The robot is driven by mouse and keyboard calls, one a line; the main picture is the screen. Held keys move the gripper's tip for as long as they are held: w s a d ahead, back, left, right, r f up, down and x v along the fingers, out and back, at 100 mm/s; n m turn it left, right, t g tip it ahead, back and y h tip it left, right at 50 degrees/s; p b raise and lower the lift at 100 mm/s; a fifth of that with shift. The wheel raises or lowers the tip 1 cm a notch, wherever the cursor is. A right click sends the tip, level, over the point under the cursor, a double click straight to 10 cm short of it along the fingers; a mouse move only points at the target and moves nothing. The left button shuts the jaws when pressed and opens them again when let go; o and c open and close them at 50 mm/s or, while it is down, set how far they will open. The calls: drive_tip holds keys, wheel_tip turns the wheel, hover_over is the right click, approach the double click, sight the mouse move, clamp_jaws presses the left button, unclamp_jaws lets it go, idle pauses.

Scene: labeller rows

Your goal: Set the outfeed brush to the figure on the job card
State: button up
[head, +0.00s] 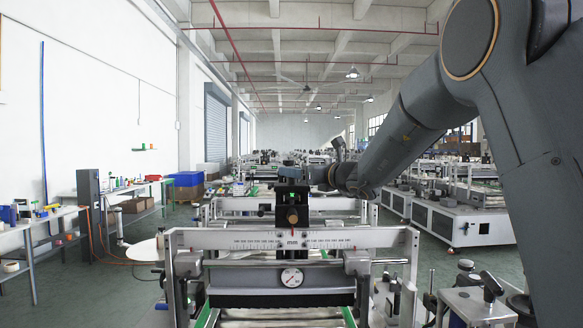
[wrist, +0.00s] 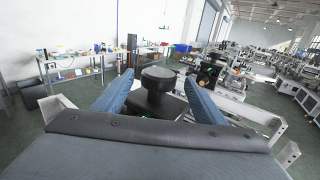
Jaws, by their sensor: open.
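The nearest labeller has a pale crossbar with a millimetre scale (head: 245,241). A black block (head: 292,196) with a brass-coloured knob stands at the scale's middle. My gripper (head: 293,172) is at the top of this block. In the wrist view, its two blue fingers (wrist: 160,95) are open, one on each side of a round black knob (wrist: 158,78). I cannot tell whether either finger touches the knob. A round white dial gauge (head: 292,278) sits below the scale; its reading is too small to tell.
My arm fills the right side of the head view. Benches with small items (head: 40,217) stand along the left wall, near blue bins (head: 186,179). More labellers (head: 450,218) stand behind and to the right.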

drive_tip(key=shift+p+x, duration=0.65)
drive_tip(key=shift+x, duration=1.05)
drive_tip(key=shift+c, duration=0.2)
drive_tip(key=c, duration=1)
